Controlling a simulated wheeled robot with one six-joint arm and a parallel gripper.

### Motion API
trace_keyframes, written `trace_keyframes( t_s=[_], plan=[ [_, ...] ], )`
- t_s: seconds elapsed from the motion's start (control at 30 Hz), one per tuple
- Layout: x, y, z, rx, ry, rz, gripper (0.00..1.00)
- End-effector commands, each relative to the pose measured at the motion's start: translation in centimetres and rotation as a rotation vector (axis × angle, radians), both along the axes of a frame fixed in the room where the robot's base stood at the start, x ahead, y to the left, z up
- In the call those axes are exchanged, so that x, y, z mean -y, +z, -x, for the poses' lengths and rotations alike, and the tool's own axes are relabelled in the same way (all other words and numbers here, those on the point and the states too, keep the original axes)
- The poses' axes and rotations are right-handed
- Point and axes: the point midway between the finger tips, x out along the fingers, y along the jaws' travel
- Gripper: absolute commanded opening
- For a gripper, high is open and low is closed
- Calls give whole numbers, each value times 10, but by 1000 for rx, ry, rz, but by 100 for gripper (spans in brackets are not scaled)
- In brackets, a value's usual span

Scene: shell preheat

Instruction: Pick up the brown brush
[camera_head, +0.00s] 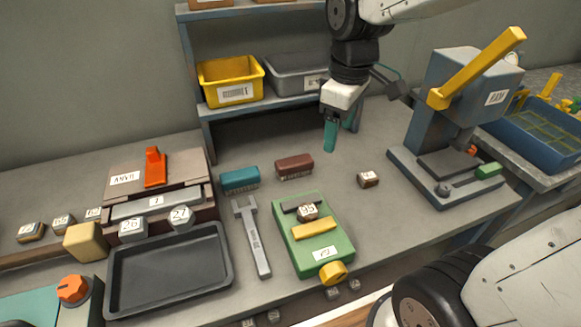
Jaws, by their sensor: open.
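The brown brush (294,165) is a small reddish-brown block with paler bristles along its lower edge. It lies on the workbench just above the green fixture and to the right of a similar teal brush (239,180). My gripper (330,140) hangs down to the right of and behind the brown brush, with teal fingers pointing at the bench. It is open and apart from the brush. From this view the gap between the fingers is hard to see.
A green fixture (341,264) with a yellow knob and a grey wrench (252,236) lie in front of the brushes. A dark tray (168,306) is at the left. A press (437,166) stands at the right. Shelves with a yellow bin (230,82) rise behind.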

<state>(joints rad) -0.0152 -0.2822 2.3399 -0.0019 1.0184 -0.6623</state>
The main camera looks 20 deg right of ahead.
Motion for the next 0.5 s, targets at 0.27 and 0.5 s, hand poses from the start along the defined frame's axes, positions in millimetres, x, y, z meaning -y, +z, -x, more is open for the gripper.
trace_keyframes(
  t_s=[0.27,0.5],
  plan=[
    [-10,-79,-110,-47,520,21,67],
    [-18,-140,-160,-60,817,27,67]
  ],
)
